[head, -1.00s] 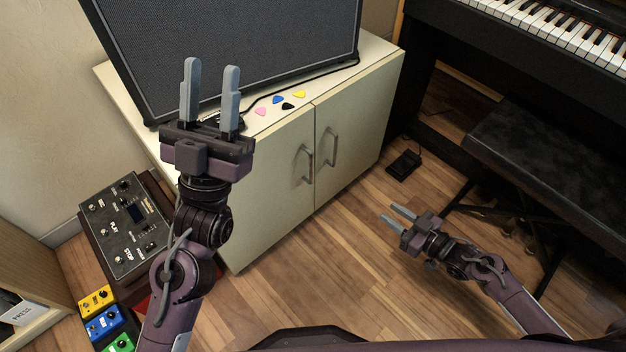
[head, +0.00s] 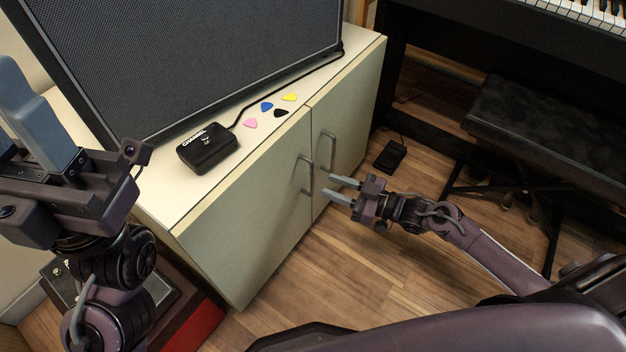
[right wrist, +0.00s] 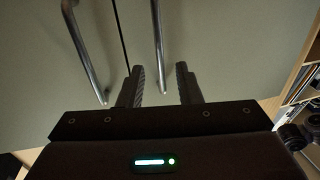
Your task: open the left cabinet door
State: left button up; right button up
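The cream cabinet has a left door (head: 245,225) and a right door (head: 352,125), both closed. The left door's bar handle (head: 304,174) is upright near the seam; the right door's handle (head: 329,150) is beside it. My right gripper (head: 328,184) is open and empty, its fingertips just right of the left handle's lower end. In the right wrist view, one handle bar (right wrist: 158,45) lines up with the gap between the open fingers (right wrist: 160,85); contact cannot be told. My left gripper (head: 20,110) is open, empty and partly cut off at the left edge.
A speaker (head: 180,60), a black pedal (head: 207,148) and several picks (head: 267,106) are on the cabinet top. A piano bench (head: 530,120) stands at the right, a small black pedal (head: 390,156) on the floor.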

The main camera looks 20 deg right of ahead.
jog(key=b+x, duration=0.1)
jog(key=x, duration=0.4)
grip_shut()
